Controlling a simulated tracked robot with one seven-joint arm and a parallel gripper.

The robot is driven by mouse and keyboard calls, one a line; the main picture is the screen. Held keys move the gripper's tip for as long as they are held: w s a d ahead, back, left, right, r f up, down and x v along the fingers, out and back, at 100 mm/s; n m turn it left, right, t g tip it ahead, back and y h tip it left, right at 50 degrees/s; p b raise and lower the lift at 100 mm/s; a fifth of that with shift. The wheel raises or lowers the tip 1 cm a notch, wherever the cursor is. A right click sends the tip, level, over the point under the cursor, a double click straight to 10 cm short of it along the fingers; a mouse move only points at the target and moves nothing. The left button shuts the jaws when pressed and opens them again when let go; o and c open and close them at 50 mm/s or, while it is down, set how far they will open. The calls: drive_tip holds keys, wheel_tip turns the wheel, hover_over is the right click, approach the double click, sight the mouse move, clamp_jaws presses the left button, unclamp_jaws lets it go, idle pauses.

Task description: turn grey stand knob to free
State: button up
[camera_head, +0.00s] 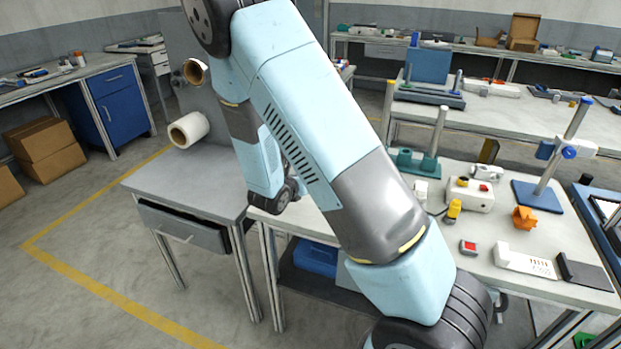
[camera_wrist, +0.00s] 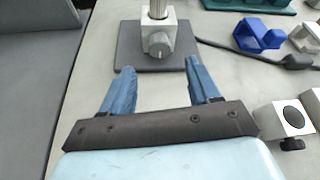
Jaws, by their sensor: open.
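The grey stand shows in the wrist view, with a dark grey base plate (camera_wrist: 130,55), an upright metal post (camera_wrist: 157,8) and a light grey block around the post's foot. The round grey knob (camera_wrist: 160,44) is on the block's near face. My gripper (camera_wrist: 159,67) is open, its two blue fingers pointing toward the stand. The knob lies just beyond the fingertips, roughly centred between them, and nothing is held. The knob's set position is too small to read. In the head view my arm hides the stand and my fingers.
A blue clamp (camera_wrist: 258,36) and a dark cable (camera_wrist: 262,56) lie right of the stand. A grey block with a dark knob (camera_wrist: 285,120) is close to my gripper's right side. A blue-based stand (camera_head: 540,195) stands farther right on the bench (camera_head: 480,248).

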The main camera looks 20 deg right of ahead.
drive_tip(key=v, duration=0.8)
drive_tip(key=s+d+r+m+g, duration=0.7)
drive_tip(key=s+d+r+m, duration=0.4)
drive_tip(key=d+r+m, duration=0.4)
drive_tip(key=s+a+r+m+t+y, duration=0.1)
drive_tip(key=s+a+r+m+y, duration=0.1)
drive_tip(key=s+r+m+y, duration=0.2)
drive_tip(key=s+a+r+m+t+y, duration=0.1)
drive_tip(key=s+a+r+m+y, duration=0.2)
drive_tip(key=s+r+m+y, duration=0.2)
drive_tip(key=s+r+m, duration=0.3)
drive_tip(key=s+m, duration=0.3)
drive_tip(key=shift+s+a+r, duration=0.25)
drive_tip(key=shift+r, duration=0.15)
